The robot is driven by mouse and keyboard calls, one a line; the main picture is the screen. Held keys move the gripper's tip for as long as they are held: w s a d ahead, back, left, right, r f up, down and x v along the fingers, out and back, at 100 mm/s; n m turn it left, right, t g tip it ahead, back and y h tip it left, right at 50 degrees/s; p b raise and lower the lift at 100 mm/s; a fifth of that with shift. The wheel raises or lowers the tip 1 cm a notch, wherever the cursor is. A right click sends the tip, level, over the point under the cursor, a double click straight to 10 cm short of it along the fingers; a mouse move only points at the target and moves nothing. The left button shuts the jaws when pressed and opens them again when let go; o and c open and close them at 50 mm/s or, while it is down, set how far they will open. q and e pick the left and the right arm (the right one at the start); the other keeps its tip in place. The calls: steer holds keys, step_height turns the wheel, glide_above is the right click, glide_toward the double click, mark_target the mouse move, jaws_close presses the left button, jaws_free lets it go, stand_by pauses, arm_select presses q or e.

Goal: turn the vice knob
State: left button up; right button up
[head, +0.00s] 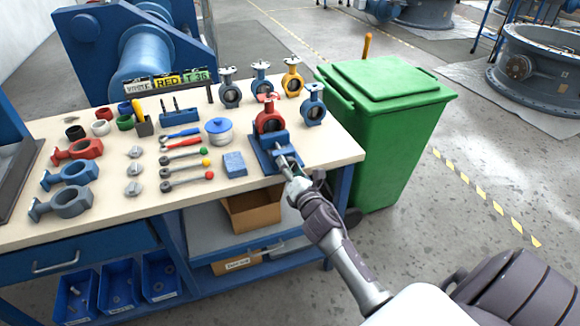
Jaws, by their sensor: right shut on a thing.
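The blue vice (262,160) stands at the front right part of the workbench, with a red butterfly valve (269,119) upright in it. The vice's metal screw end points to the front right, where its knob is largely hidden by my right gripper. My right gripper (294,180) is at that end, at the bench's front edge, shut on the vice knob. The fingers are small in the picture. My left gripper is not in view.
Blue and yellow valves (292,82) stand behind the vice. A green bin (385,95) stands right of the workbench (110,205).

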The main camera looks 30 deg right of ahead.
steer(key=m, duration=0.4)
steer(key=shift+m+p, duration=0.3)
steer(key=shift+m, duration=0.1)
steer(key=m+p, duration=0.1)
steer(key=m, duration=0.3)
steer(key=shift+f+m, duration=0.1)
steer(key=shift+m, duration=0.2)
steer(key=m+p, duration=0.1)
steer(key=m, duration=0.3)
steer(key=shift+m, duration=0.3)
steer(key=m+p, duration=0.2)
steer(key=m, duration=0.3)
steer(key=shift+f, duration=0.1)
steer(key=m+p, duration=0.1)
steer(key=m, duration=0.3)
steer(key=shift+m, duration=0.4)
steer(key=m+p, duration=0.1)
steer(key=m, duration=0.2)
steer(key=shift+f+m, duration=0.1)
steer(key=shift+m, duration=0.2)
steer(key=m, duration=0.3)
steer(key=shift+a, duration=0.1)
steer(key=shift+m+p, duration=0.35)
steer(key=shift+m, duration=1.45)
